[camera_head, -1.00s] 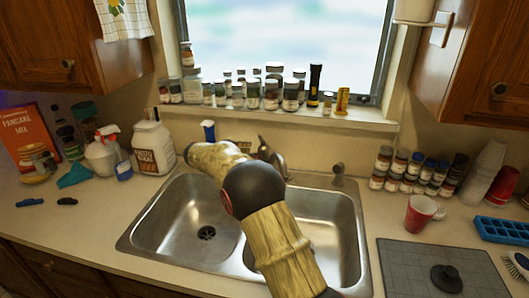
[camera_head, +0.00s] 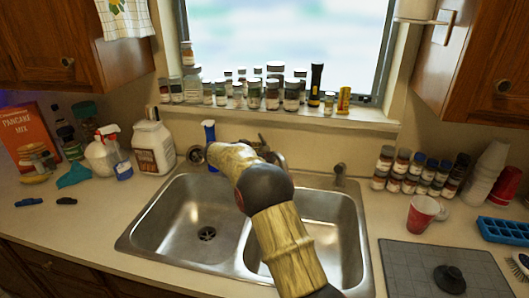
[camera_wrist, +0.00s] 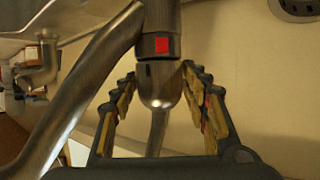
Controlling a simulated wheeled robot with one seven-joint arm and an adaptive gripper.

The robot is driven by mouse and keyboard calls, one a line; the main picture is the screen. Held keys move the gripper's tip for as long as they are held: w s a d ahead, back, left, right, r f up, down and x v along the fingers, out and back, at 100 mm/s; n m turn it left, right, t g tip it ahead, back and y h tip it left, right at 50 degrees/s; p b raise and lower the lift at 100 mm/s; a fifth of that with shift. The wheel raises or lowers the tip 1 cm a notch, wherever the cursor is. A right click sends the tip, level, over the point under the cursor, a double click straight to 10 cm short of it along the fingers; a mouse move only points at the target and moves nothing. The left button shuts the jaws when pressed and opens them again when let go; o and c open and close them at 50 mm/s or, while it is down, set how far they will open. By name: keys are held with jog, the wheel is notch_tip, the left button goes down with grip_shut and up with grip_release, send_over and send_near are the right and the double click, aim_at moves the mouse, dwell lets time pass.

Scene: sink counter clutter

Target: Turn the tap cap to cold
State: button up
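The metal tap (camera_head: 279,158) stands behind the sink, mostly covered by my arm in the head view. In the wrist view its cap (camera_wrist: 160,88) is a rounded metal piece with a thin lever (camera_wrist: 157,132) extending down the picture. A red mark (camera_wrist: 162,45) shows on the body next to the cap. The curved spout (camera_wrist: 85,85) runs along the left. My gripper (camera_wrist: 158,76) is open, one finger on each side of the cap. I cannot tell whether either finger touches it. The gripper is hidden in the head view.
The double steel sink (camera_head: 180,225) lies below my arm. A blue-topped bottle (camera_head: 209,131) stands left of the tap, and a smaller metal fitting (camera_head: 340,174) to its right. Jars (camera_head: 272,95) line the windowsill. Spice bottles (camera_head: 415,172) and a red cup (camera_head: 421,214) stand at right.

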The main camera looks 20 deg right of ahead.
jog(key=c, duration=0.6)
jog(key=shift+c, duration=0.9)
jog(key=b, duration=0.2)
jog(key=shift+f+n+t+y+b, duration=0.15)
jog(key=shift+n+t+y+b, duration=0.15)
jog(key=shift+n+t+b, duration=0.1)
jog(key=n+t+b, duration=0.1)
jog(key=b, duration=0.3)
jog(key=shift+y, duration=0.4)
jog(key=shift+n+t+b, duration=0.4)
jog(key=shift+b, duration=0.35)
jog(key=shift+r+n+t+y, duration=0.2)
jog(key=shift+n+t+y, duration=0.2)
jog(key=shift+n+y, duration=0.1)
jog(key=shift+n+t+y, duration=0.4)
